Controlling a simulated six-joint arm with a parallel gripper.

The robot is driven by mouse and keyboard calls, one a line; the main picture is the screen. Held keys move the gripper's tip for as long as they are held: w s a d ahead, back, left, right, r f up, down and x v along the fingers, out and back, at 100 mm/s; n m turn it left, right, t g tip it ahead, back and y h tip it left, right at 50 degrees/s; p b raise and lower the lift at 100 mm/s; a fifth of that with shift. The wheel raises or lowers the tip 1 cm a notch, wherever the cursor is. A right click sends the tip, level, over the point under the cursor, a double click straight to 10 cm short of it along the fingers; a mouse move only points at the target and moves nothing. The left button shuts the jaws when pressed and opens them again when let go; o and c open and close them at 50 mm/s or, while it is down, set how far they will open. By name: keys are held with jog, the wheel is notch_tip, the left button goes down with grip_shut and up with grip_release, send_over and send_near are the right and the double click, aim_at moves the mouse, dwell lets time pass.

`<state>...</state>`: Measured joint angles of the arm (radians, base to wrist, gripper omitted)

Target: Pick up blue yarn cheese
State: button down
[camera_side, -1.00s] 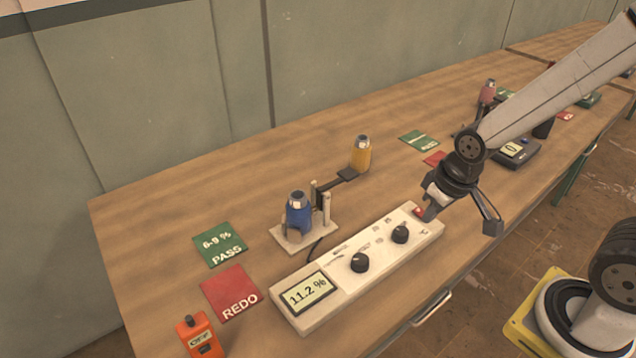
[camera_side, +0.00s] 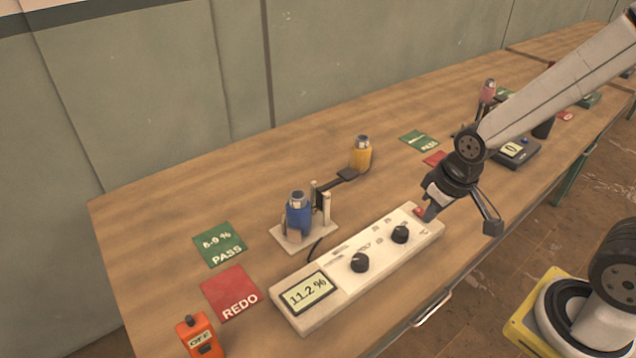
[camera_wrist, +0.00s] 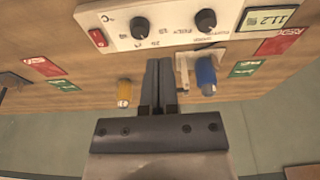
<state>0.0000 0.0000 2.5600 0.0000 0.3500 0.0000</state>
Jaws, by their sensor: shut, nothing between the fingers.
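The blue yarn cheese (camera_side: 300,218) is a blue bobbin with a pale top, standing upright on the white-based holder (camera_side: 322,232). It also shows in the wrist view (camera_wrist: 206,74), to the right of the fingers. My gripper (camera_side: 428,213) is shut and empty, its tips by the red switch at the right end of the white control box (camera_side: 382,252). In the wrist view my gripper (camera_wrist: 160,62) shows its two fingers pressed together. It is well apart from the blue yarn cheese.
The box display (camera_side: 306,292) reads 11.2 %. A green PASS card (camera_side: 220,243), a red REDO card (camera_side: 231,292) and an orange meter (camera_side: 199,336) marked OFF lie at left. Bare table lies behind.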

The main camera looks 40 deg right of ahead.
dwell(0.3)
grip_release()
jog(key=n+g, duration=0.2)
jog(key=n, duration=1.9)
send_over(305, 195)
notch_tip(305, 195, down, 3)
jog(key=shift+r, duration=0.15)
jog(key=shift+w+a+f+n+g, duration=0.1)
jog(key=shift+w+a+f+n, duration=0.1)
jog(key=shift+f, duration=0.35)
jog(key=shift+w+a+f+n+g, duration=0.1)
jog(key=shift+w+f+n, duration=0.1)
jog(key=shift+f, duration=0.3)
jog(key=shift+w+a+f+n+g, duration=0.1)
jog(key=shift+a+f+n, duration=0.1)
jog(key=shift+f, duration=0.35)
